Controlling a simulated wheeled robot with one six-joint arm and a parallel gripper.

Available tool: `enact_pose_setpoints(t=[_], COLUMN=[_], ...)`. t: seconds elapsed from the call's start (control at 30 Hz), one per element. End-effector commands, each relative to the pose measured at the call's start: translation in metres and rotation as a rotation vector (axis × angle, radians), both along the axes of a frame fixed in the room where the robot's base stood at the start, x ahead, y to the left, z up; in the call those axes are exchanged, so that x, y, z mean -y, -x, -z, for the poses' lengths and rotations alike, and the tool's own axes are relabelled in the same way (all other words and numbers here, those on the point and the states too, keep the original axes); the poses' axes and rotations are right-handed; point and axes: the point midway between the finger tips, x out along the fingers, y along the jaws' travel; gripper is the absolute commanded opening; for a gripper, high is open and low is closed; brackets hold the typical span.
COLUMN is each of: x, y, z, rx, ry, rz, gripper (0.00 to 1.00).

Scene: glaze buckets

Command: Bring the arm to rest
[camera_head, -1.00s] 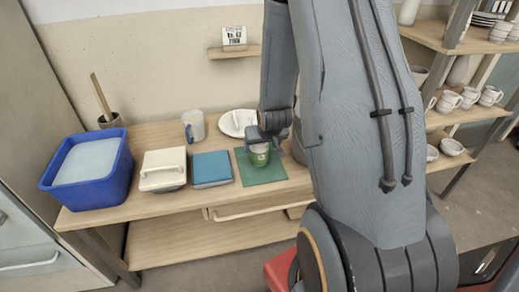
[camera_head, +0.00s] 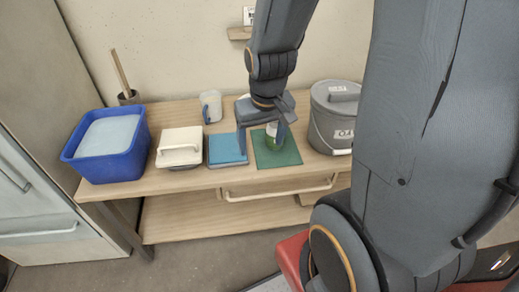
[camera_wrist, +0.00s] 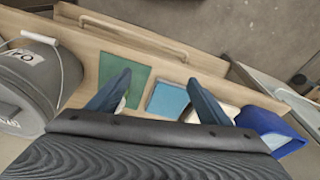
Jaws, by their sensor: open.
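My gripper (camera_head: 262,138) is open over the worktable, with its fingers pointing down. It also shows in the wrist view (camera_wrist: 159,78), with nothing between its fingers. A green and white cup (camera_head: 273,143) stands on the green mat (camera_head: 279,159), partly hidden behind one finger. In the wrist view only a sliver of the cup shows beside the left finger; the mat (camera_wrist: 122,68) is clearer. I cannot tell whether the finger touches the cup.
On the wooden table (camera_head: 188,186) are a blue tub (camera_head: 100,165), a white lidded box (camera_head: 180,158), a blue square block (camera_head: 227,150), a pale mug (camera_head: 211,106) and a grey lidded bucket (camera_head: 327,125). The bucket stands close to the right of my gripper.

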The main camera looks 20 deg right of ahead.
Motion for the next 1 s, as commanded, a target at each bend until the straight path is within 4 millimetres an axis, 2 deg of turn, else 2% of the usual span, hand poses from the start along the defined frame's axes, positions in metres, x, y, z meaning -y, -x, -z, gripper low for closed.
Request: enact_pose_setpoints(t=[0.03,0.1,0.23,0.83,0.87,1.0], x=[-0.013,-0.025,-0.037,-0.038,-0.038,-0.038], y=[0.015,0.034,0.055,0.058,0.058,0.058], z=[-0.009,-0.016,-0.024,-0.024,-0.024,-0.024], rx=[-0.036,-0.088,-0.145,-0.154,-0.154,-0.154], ry=[-0.004,-0.009,-0.014,-0.015,-0.015,-0.015], rz=[-0.028,-0.055,-0.08,-0.082,-0.082,-0.082], gripper=[0.72,0.72,0.72,0.72,0.7,0.47])
